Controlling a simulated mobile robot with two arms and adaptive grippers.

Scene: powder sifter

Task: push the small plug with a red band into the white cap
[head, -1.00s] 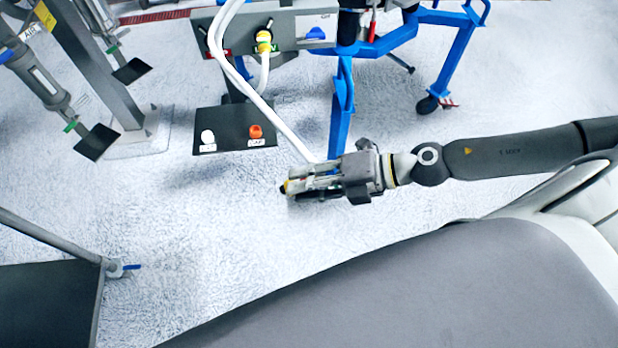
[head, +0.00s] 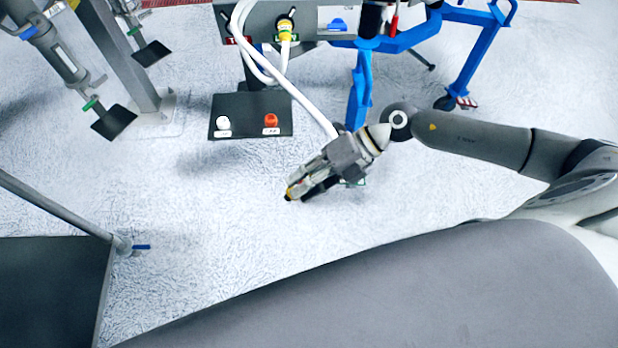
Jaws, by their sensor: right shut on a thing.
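The white cap (head: 223,122) stands on the black lower shelf (head: 250,133), left of an orange cap (head: 271,120). My right gripper (head: 292,193) is below and to the right of the white cap in the head view, apart from it, its fingers pointing down-left. My left gripper is not in view.
The hose loops down from the grey upper panel (head: 262,28), which carries a yellow-green connector (head: 285,32). A blue frame (head: 361,92) stands to the right. A dark platform (head: 50,290) is at lower left. Open pale floor lies between.

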